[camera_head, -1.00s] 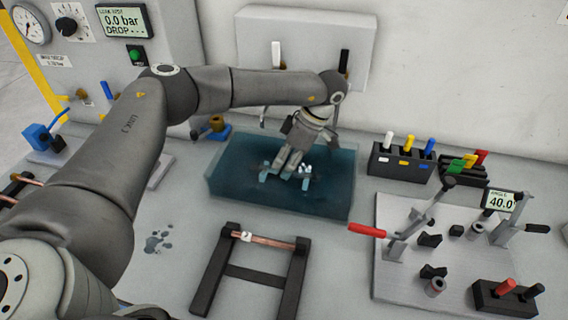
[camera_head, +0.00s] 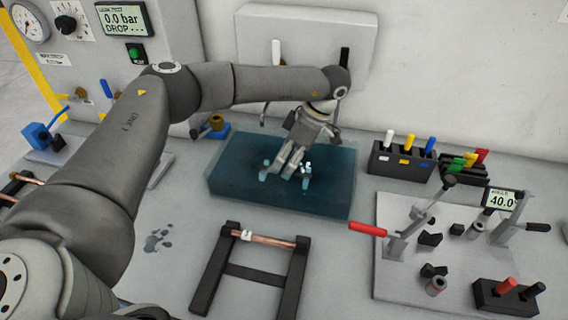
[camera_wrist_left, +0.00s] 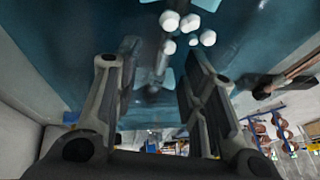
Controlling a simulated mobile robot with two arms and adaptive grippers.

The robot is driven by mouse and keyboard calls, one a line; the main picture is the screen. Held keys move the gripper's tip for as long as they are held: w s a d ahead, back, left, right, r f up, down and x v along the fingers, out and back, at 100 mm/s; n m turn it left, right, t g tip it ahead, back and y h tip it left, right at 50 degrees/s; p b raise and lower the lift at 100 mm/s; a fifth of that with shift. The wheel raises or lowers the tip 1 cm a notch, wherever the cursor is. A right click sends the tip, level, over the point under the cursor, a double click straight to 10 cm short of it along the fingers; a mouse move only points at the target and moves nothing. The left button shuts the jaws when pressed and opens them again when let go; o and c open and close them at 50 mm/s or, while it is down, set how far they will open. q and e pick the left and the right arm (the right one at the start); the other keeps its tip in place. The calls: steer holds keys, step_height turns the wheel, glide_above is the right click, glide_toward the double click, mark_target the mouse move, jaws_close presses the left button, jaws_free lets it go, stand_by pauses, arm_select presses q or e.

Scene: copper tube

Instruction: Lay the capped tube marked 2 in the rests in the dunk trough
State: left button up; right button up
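The dunk trough (camera_head: 225,178) is a teal, water-filled tank in the middle of the bench. Light blue rests (camera_head: 265,170) show inside it, with small white blobs near them. My left gripper (camera_head: 288,168) points down into the trough between the rests. In the left wrist view its two fingers (camera_wrist_left: 150,95) stand apart over the light blue rest (camera_wrist_left: 166,80). A dark shape between and below them is too blurred to identify, so I cannot tell whether the capped tube lies there. My right gripper is out of view.
A copper tube (camera_head: 270,240) with a white tag lies on a black rack (camera_head: 258,275) in front of the trough; its mark is unreadable. A clamp plate (camera_head: 390,270) with a red-handled lever and coloured-handled tool blocks (camera_head: 402,163) stand on the right. A wall stands behind.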

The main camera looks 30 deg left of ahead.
arm_select(q)
steer(key=v, duration=1)
steer(key=shift+r, duration=0.35)
steer(key=shift+w+d, duration=0.1)
steer(key=shift+d, duration=0.05)
